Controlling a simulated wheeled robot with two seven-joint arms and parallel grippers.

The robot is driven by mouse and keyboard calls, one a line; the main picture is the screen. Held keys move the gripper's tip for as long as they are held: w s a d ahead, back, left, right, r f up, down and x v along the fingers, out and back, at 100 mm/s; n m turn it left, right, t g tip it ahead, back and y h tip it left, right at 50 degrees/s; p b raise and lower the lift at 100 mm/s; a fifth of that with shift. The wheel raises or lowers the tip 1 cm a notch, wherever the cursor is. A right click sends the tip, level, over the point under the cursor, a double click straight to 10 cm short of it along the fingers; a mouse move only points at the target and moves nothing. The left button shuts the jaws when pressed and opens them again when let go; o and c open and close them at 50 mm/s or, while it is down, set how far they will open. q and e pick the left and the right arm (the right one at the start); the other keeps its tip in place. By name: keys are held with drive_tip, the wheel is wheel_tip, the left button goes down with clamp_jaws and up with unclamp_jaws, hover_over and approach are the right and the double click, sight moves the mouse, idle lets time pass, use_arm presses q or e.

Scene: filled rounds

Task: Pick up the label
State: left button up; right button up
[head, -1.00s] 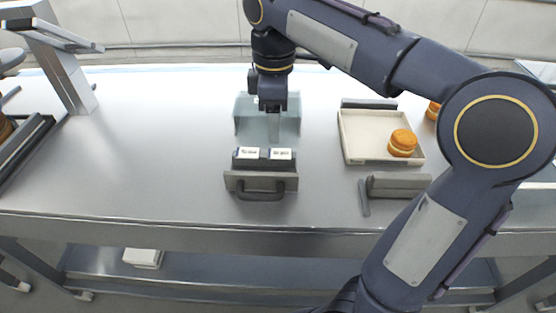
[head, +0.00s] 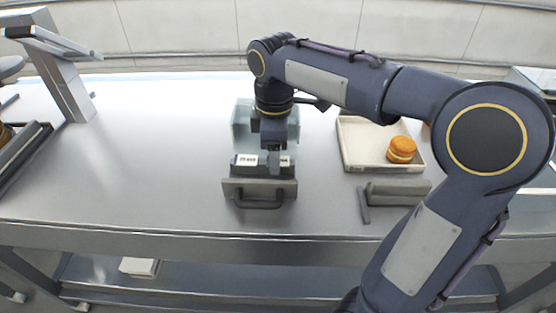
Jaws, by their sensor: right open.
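Two small white labels with dark print sit side by side on dark blocks at the front of a grey holder (head: 232,188) with a handle. The left label (head: 246,160) shows clearly. My left gripper is out of view.
A clear bluish box (head: 240,128) stands behind the labels. To the right, a beige tray (head: 365,150) holds an orange filled round (head: 402,149), with a grey handled block (head: 398,192) in front. A grey stand (head: 62,75) is at the left. The table between is clear.

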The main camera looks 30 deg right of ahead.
drive_tip(key=shift+f, duration=0.25)
idle(0.3)
drive_tip(key=c, duration=0.8)
